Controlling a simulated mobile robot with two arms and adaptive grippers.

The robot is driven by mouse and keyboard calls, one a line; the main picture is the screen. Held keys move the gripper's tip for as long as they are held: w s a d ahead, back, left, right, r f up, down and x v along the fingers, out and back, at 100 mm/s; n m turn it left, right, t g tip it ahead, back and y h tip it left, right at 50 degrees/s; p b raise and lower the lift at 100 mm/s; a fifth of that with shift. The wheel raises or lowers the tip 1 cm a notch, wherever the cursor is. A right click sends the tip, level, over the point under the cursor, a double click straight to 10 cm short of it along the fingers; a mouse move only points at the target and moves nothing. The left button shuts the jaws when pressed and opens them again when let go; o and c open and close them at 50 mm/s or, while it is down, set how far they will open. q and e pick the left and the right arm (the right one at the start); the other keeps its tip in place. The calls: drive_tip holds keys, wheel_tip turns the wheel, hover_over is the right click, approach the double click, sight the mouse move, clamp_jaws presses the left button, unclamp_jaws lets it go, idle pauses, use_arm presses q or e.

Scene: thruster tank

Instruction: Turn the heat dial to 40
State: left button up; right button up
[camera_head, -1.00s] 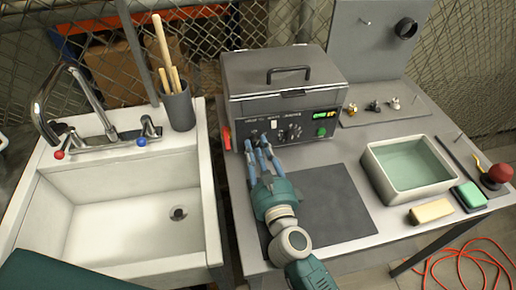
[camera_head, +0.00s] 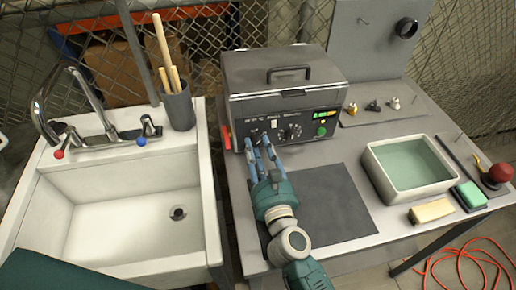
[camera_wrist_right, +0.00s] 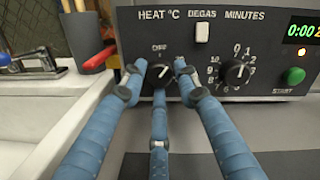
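The heat dial (camera_wrist_right: 159,73) is a dark knob under the "HEAT °C" label on the front panel of the grey ultrasonic cleaner (camera_head: 282,101). Its white pointer tilts to the upper right, just off the mark above it; the other marks around it are hidden by fingers. My right gripper (camera_head: 259,142) is at the panel, its blue fingers around the dial. In the right wrist view, the fingertips (camera_wrist_right: 160,72) sit against the dial's left and right sides, with the third finger below. My left gripper is not in view.
The minutes dial (camera_wrist_right: 235,73), white degas switch (camera_wrist_right: 202,33) and green start button (camera_wrist_right: 293,75) are close by on the right. A red part (camera_head: 226,137) sits at the cleaner's left side. A dark mat (camera_head: 325,203) lies in front; a sink (camera_head: 60,215) is left, a water tub (camera_head: 372,170) right.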

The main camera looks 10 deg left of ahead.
drive_tip(key=shift+o, duration=0.7)
drive_tip(key=shift+s+d+f, duration=0.1)
drive_tip(key=shift+s+d, duration=0.05)
drive_tip(key=shift+s, duration=0.1)
drive_tip(key=v, duration=1.1)
drive_tip(key=shift+s+d, duration=0.1)
drive_tip(key=shift+s, duration=0.1)
